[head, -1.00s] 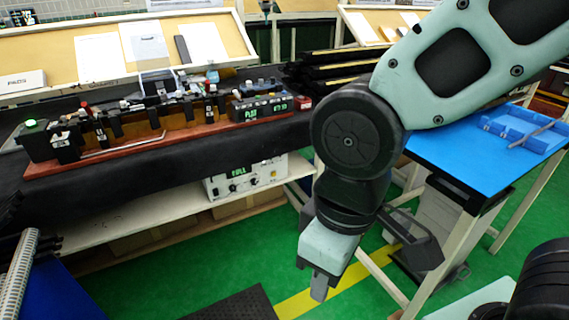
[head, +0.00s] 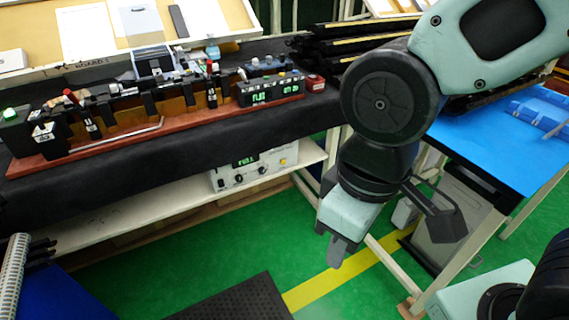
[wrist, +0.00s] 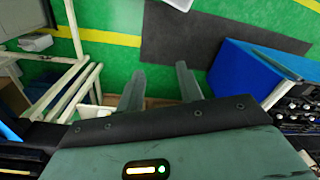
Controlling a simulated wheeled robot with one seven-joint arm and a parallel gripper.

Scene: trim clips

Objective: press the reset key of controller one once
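A black controller box (head: 270,90) with green lit displays and small buttons sits at the right end of the fixture on the bench. A white controller box (head: 253,167) with a green display and knobs stands on the shelf below. I cannot read which is controller one, nor pick out a reset key. My gripper (head: 340,250) hangs pointing down over the green floor, right of and in front of both boxes, touching nothing. In the wrist view its two fingers (wrist: 160,87) are apart with nothing between them.
The brown-based fixture (head: 95,148) with clamps lies along the black-covered bench. A small red-topped box (head: 315,83) sits right of the black controller. A blue-topped table (head: 490,150) stands at the right, close to my arm. A dark mat (head: 240,298) lies on the floor.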

